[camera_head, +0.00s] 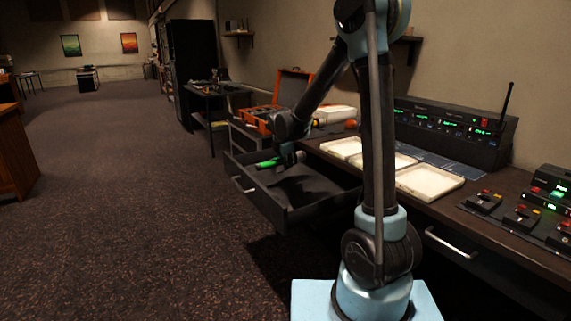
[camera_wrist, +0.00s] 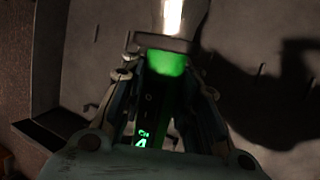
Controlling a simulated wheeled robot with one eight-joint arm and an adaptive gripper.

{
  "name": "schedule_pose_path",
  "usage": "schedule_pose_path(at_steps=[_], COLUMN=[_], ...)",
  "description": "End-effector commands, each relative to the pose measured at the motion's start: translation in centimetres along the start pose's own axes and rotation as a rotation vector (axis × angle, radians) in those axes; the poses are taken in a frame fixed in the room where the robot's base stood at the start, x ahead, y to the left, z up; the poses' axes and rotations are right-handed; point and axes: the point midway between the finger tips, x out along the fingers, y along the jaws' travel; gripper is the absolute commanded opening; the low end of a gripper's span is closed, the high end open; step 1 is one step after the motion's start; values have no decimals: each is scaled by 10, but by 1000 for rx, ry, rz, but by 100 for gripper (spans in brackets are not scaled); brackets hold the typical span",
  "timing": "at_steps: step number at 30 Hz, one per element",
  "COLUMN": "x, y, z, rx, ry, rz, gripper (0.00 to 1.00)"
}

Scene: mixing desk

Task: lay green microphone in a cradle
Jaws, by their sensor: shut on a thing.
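My gripper (camera_wrist: 166,72) is shut on the green microphone (camera_wrist: 166,62), whose green band and pale, bright end stick out beyond the fingers in the wrist view. Lit green marks show on its dark body between the fingers. In the head view the microphone (camera_head: 268,162) shows as a green piece at the open drawer (camera_head: 290,210), with my gripper just beside it. The arm partly hides the grip. Three shallow pale trays (camera_head: 430,181) lie in a row on the desk, right of the drawer; I cannot tell whether these are the cradles.
An open orange case (camera_head: 262,112) stands behind the drawer, with a white box (camera_head: 335,114) near it. A black console (camera_head: 455,130) with an antenna and small control boxes (camera_head: 522,214) occupy the desk's right side. The carpet left of the drawer is clear.

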Motion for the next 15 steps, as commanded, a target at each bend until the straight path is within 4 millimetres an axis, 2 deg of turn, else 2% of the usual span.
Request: schedule_pose_path(at_steps=[15], x=[25], y=[-10], z=[-17], rx=[-12], ry=[4], rz=[-8], gripper=[0])
